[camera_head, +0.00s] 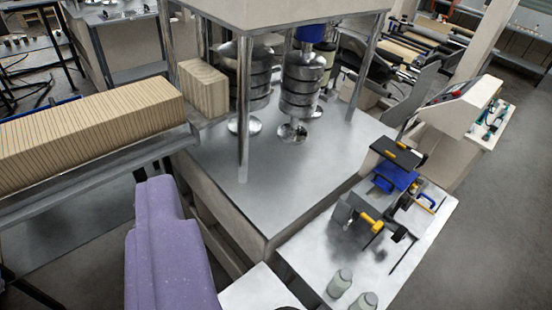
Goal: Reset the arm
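My gripper is not in view, and no fingers show anywhere in the camera view. The view looks down on a metal machine table (290,190). Two stacked metal spindles stand on the table, one in front (300,85) and one farther left (257,85). A purple speckled form covers part of the lower left, and I cannot tell whether it is part of my arm.
Wooden planks (90,125) lie on a conveyor at the left, with a wooden block (203,88) beside the machine. A side bench (330,262) at the right holds blue and yellow clamps and two small jars (340,283). Grey floor (480,230) is open at far right.

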